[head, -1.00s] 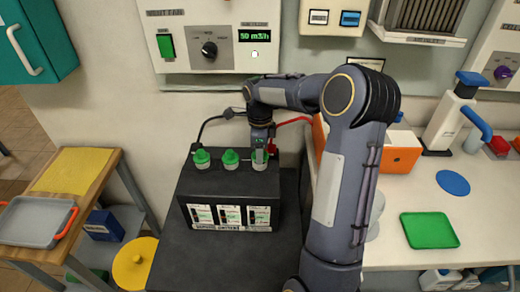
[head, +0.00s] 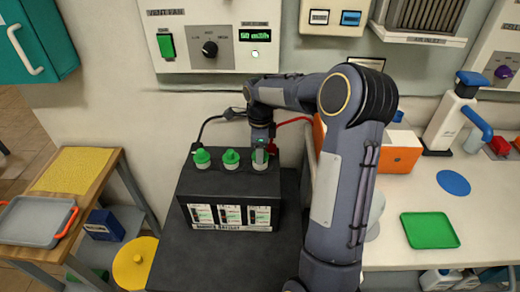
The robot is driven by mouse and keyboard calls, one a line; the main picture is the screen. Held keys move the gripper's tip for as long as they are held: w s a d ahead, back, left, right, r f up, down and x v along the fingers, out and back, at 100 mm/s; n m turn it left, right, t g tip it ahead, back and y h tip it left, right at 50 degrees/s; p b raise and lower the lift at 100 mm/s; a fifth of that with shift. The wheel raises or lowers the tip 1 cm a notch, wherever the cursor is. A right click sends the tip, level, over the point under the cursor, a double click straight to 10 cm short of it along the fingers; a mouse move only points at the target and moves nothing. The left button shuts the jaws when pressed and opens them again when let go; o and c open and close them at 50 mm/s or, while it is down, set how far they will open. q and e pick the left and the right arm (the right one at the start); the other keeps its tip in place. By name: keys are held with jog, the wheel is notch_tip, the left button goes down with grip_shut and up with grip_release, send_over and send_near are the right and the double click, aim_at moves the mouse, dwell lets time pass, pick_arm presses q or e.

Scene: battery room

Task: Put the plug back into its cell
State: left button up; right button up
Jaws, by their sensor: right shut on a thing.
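A black battery (head: 190,188) with three cells in a row on its top stands on a dark bench. A green plug (head: 202,157) sits upright in the left cell, and another green plug (head: 231,157) sits in the middle cell. My right gripper (head: 261,158) points down at the right cell, at the battery's right end. It is shut on a plug, which is mostly hidden by the fingers; a pale ring shows below them. I cannot tell how deep the plug sits in the cell. My left gripper is out of view.
Black and red cables (head: 292,121) run behind the battery. My right arm covers the right side of the bench. A grey tray (head: 35,222) lies on the wooden table at left. An orange box (head: 400,153) and a green tray (head: 429,230) are on the white counter.

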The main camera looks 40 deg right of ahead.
jog(key=shift+f, duration=0.1)
dwell(0.7)
jog(key=o, duration=1)
jog(key=shift+r+p, duration=2.75)
jog(key=shift+r, duration=0.8)
grip_shut()
jog(key=shift+f, duration=0.2)
